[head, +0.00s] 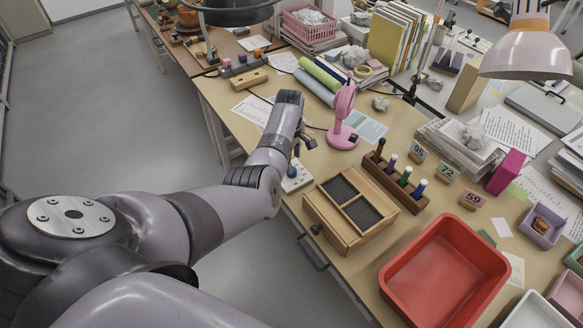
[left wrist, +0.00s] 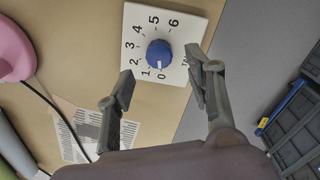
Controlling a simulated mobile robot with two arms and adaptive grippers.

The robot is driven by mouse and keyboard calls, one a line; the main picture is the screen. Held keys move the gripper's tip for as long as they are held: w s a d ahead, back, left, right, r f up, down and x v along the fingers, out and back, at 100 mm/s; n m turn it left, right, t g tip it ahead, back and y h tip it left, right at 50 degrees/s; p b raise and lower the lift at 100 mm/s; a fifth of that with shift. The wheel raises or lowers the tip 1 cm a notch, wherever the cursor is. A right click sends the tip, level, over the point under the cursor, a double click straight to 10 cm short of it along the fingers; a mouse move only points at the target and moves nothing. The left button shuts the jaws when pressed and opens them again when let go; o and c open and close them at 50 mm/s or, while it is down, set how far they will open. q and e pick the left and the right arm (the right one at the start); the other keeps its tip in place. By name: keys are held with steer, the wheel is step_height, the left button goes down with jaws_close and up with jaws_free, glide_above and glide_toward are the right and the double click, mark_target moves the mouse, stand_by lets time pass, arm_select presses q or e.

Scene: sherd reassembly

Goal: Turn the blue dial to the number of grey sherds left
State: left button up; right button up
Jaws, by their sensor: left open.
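The blue dial (left wrist: 159,53) sits on a white plate (left wrist: 196,24) with numbers from 0 to 6 around it. Its white mark points to about the 0. In the head view the plate (head: 297,180) lies at the table's near edge, partly behind my left gripper. My left gripper (head: 304,143) is above and beside the plate. In the left wrist view its fingers (left wrist: 162,88) are open and empty, on either side below the dial and apart from it. No grey sherd can be made out. My right gripper is not in view.
A wooden box with two dark mesh panels (head: 342,180), a wooden rack of tools (head: 393,183) and an empty red tray (head: 395,283) stand to the right. A pink stand (head: 343,135) is behind the plate. A purple tray (head: 557,239) holds a brown piece (head: 541,226).

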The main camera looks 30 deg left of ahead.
arm_select(q)
step_height(320, 180, down, 5)
steer(key=shift+w+f+b, duration=0.1)
steer(key=shift+w+b, duration=0.05)
steer(key=shift+b, duration=0.45)
jaws_close()
stand_by(0.3)
